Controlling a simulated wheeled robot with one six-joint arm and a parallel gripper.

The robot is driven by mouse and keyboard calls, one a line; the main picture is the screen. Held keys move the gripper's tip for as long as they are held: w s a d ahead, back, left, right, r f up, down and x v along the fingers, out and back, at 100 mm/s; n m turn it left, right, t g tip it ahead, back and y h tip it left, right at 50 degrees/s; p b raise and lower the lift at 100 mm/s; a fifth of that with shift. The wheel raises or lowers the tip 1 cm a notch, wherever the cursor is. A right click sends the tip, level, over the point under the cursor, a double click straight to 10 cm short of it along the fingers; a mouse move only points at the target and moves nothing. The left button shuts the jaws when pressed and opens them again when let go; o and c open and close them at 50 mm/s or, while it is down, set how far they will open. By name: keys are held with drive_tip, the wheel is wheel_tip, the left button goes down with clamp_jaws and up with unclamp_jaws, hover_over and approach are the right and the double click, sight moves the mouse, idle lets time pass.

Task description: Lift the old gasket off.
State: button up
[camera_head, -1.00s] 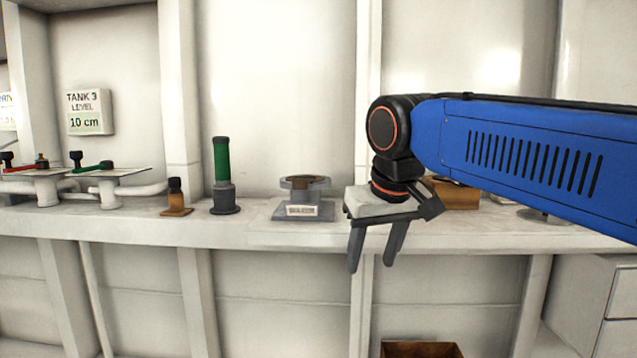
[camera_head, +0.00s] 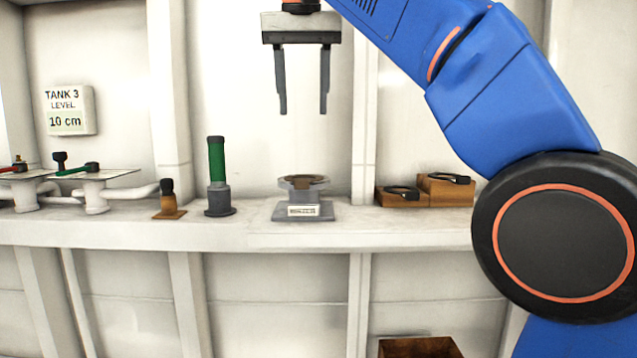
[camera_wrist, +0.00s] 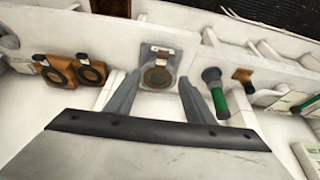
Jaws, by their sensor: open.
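The old gasket (camera_head: 304,182) is a brown ring lying on top of a grey flange stand (camera_head: 303,212) with a small label on its front, on the shelf. In the wrist view the gasket (camera_wrist: 158,77) shows as a brown ring on the grey stand, beyond and between my fingers. My gripper (camera_head: 303,112) is open and empty, pointing down in the air well above the stand. The gripper (camera_wrist: 160,85) also shows its two fingers spread in the wrist view.
Two wooden blocks (camera_head: 400,199) with black rings stand right of the stand. A green-handled tool (camera_head: 217,175) and a small brown-based bottle-like item (camera_head: 168,200) stand left. Pipes with valves (camera_head: 95,190) are further left. A brown open box (camera_head: 420,348) is below the shelf.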

drive_tip(key=x, duration=1.6)
drive_tip(key=shift+w+a+f, duration=0.1)
drive_tip(key=shift+a+f, duration=0.2)
drive_tip(key=shift+a, duration=0.1)
drive_tip(key=c, duration=1.1)
